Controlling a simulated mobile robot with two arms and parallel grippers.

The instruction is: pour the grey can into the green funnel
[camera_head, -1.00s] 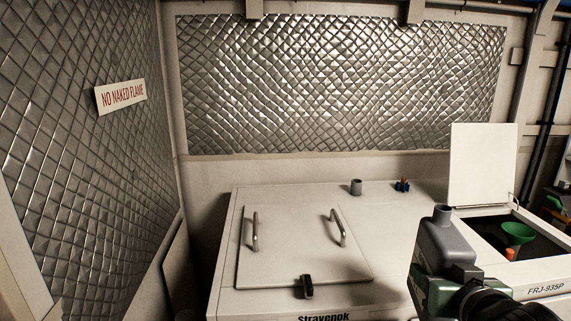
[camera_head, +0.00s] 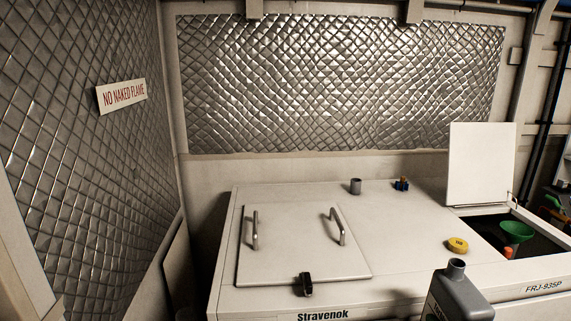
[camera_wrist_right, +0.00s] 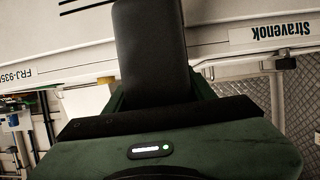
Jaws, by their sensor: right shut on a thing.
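The grey can (camera_head: 458,297) is at the bottom right of the head view, roughly upright with its open neck at the top. Its lower part is cut off by the frame edge. My right gripper (camera_wrist_right: 158,92) is shut on the can, which also shows in the wrist view (camera_wrist_right: 150,45). The can is in front of the white chiller cabinet, apart from the green funnel. The green funnel (camera_head: 516,231) stands in the open hatch at the right, wide mouth up. My left gripper is not in view.
A raised white lid (camera_head: 481,163) stands behind the hatch. A yellow cap (camera_head: 457,245) lies on the cabinet top, left of the hatch. An orange item (camera_head: 508,253) is by the funnel.

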